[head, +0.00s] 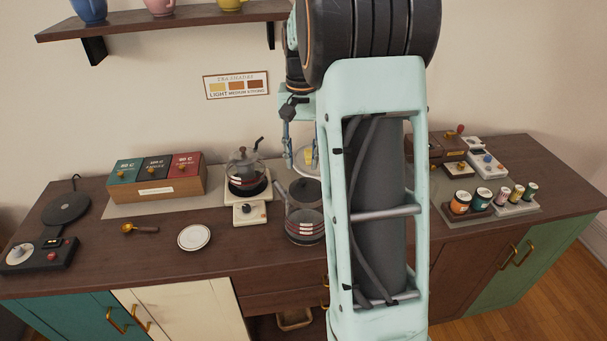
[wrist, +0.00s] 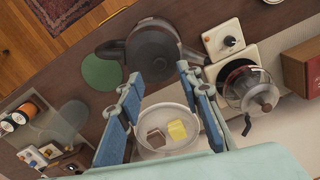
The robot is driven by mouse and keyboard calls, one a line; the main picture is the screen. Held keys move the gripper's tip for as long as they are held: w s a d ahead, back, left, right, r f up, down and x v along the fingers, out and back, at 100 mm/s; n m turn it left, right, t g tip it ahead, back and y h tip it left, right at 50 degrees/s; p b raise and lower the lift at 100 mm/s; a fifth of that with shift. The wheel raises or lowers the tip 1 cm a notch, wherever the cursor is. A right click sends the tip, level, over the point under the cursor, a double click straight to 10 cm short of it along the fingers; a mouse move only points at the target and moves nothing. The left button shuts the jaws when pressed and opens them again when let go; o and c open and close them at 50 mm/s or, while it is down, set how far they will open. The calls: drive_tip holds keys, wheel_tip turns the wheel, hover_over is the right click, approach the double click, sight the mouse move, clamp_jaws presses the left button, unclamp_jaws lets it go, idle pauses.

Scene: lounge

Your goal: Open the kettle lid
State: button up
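A round kettle with a clear, banded body (head: 304,222) stands near the counter's front, left of my arm. In the wrist view the kettle (wrist: 152,50) has a dark top that looks closed, a handle to the left and a spout to the right. My gripper (wrist: 165,118) is open, its blue fingers apart and nothing held. It is over a round white dish, apart from the kettle. In the head view my gripper (head: 302,142) hangs behind the kettle, partly hidden by my arm.
A glass pot (head: 246,165) with a knobbed lid stands left of the kettle. The dish (wrist: 145,152) holds a yellow and a brown block. A green disc (wrist: 101,71) lies by the kettle handle. Small jars (head: 482,197) stand right; a white plate (head: 194,237) lies left.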

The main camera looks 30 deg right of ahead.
sight(303, 180)
wheel_tip(303, 180, down, 6)
drive_tip(key=shift+r, duration=0.1)
drive_tip(key=shift+c, duration=0.5)
clamp_jaws()
